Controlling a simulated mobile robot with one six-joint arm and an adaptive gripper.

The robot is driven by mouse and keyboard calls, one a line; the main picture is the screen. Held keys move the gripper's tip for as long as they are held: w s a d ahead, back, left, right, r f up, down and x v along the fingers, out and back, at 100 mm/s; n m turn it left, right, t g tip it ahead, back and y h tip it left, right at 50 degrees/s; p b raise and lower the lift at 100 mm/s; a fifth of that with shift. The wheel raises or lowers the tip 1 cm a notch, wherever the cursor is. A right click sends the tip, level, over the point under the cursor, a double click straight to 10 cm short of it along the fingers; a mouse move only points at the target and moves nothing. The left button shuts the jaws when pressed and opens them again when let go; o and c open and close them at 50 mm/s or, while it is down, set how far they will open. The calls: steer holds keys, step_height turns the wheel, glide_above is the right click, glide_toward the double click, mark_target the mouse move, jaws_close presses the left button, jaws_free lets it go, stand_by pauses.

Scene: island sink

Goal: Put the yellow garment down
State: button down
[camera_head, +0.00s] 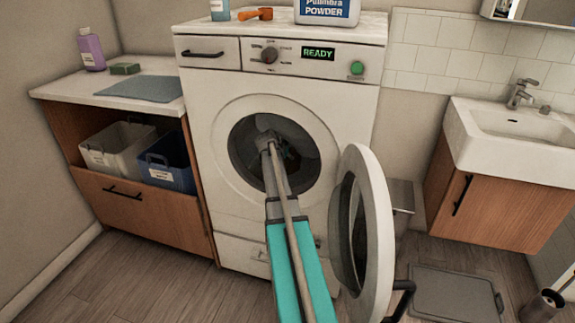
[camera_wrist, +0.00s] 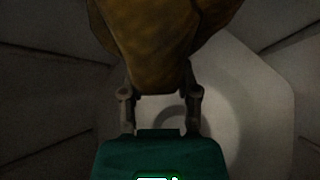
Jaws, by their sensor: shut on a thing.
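The yellow garment (camera_wrist: 155,45) fills the upper middle of the wrist view, a dark mustard cloth bunched between the two fingers. My gripper (camera_wrist: 160,92) is shut on it. Around them are the dim drum walls (camera_wrist: 270,100) of the washing machine. In the head view my arm reaches through the round door opening, and my gripper (camera_head: 266,140) is inside the dark drum (camera_head: 243,155). The garment cannot be made out clearly there. Whether it touches the drum wall cannot be told.
The washer door (camera_head: 377,235) stands open to the right of my arm. The washing machine (camera_head: 205,100) display reads READY. A white basket (camera_head: 105,160) and a blue basket (camera_head: 178,178) sit in the left cabinet. A sink (camera_head: 520,145) is at the right.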

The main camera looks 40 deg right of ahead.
mark_target(287, 163)
steer(key=shift+w+d+f+b, duration=0.1)
steer(key=shift+d+f+b, duration=0.1)
steer(key=shift+f+b, duration=0.25)
steer(key=shift+w+d+f+b, duration=0.1)
steer(key=shift+d+f+b, duration=0.1)
steer(key=shift+f+b, duration=0.2)
steer(key=shift+s+f+b, duration=0.1)
steer(key=shift+f+b, duration=1.1)
steer(key=shift+f, duration=0.1)
steer(key=shift+c, duration=1.7)
jaws_free()
steer(key=shift+r, duration=0.25)
steer(key=p+v, duration=0.8)
steer(key=v, duration=0.4)
steer(key=shift+p, duration=0.4)
steer(key=shift+f, duration=0.1)
